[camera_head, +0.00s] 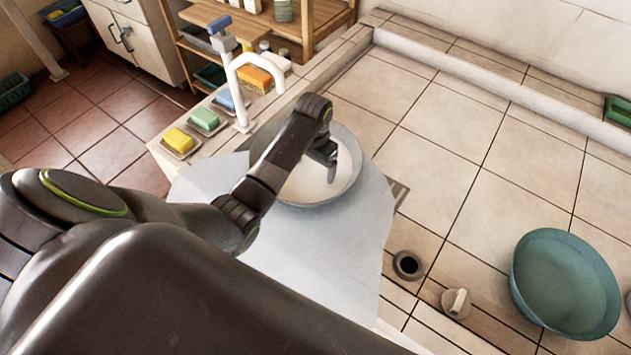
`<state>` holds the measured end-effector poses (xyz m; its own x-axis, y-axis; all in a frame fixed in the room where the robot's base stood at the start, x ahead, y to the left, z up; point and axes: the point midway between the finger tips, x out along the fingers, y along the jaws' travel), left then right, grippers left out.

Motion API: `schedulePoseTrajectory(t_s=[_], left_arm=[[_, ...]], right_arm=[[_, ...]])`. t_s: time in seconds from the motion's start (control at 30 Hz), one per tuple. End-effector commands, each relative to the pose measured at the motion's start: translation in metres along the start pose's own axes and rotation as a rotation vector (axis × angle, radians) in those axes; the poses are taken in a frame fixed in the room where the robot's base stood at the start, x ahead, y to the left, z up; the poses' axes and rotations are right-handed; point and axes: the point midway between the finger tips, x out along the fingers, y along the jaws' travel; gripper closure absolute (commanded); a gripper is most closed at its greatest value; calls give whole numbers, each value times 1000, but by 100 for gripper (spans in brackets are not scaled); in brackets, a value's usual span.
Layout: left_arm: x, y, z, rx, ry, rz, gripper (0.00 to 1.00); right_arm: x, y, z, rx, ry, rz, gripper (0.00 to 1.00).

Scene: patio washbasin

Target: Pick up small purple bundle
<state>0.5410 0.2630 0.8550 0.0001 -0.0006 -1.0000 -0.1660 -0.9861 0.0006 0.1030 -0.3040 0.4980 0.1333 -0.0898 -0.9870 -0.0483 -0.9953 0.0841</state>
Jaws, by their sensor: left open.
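I do not see a small purple bundle anywhere in the head view. My left arm reaches in from the left, and my left gripper (331,172) points down over the white washbasin (349,186). The gripper is open, and I see nothing held in it. My arm hides the left part of the basin, so part of its inside is out of sight. My right gripper is not in view.
A white tap (240,95) stands behind the basin. Yellow (179,140), green (205,119) and blue soaps lie on dishes left of it. A pale cloth (345,245) lies around the basin. A teal tub (565,283) stands on the tiles at right.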

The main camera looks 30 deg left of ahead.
Motion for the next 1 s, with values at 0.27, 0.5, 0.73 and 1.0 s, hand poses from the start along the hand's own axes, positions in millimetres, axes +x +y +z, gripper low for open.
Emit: schedulePoseTrajectory(t_s=[0.27,0.5,0.73,1.0], left_arm=[[19,1,0,1,-3,0,13],[50,3,-1,0,-2,1,13],[63,3,-1,1,1,-1,13],[63,3,-1,1,1,-1,23]], right_arm=[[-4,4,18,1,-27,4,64],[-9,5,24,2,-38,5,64],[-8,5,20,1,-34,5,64],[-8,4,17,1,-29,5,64]])
